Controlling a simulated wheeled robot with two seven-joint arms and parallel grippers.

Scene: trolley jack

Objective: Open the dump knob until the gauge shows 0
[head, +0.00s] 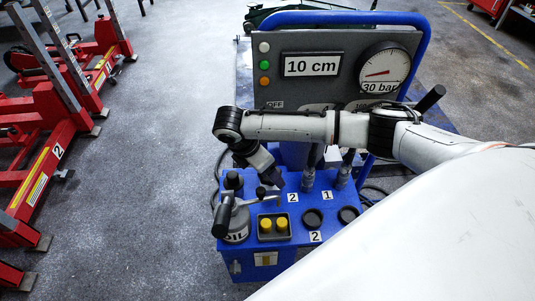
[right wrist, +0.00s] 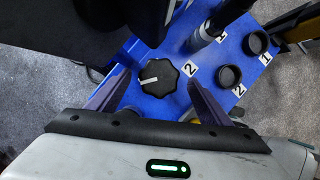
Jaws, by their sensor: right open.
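The dump knob (right wrist: 158,78) is black and scalloped, with a white pointer mark, on top of the blue pump unit (head: 243,262). In the right wrist view it sits ahead of and between the fingers of my right gripper (right wrist: 155,92), which is open. I cannot tell whether the fingers touch it. In the head view my right gripper (head: 277,181) points down over the unit and largely hides the knob. The round gauge (head: 389,68) has a red needle pointing left, with a 30 bar label. A display (head: 312,66) reads 10 cm. My left gripper is not in view.
Red lifts (head: 60,125) stand at left; grey floor between is clear.

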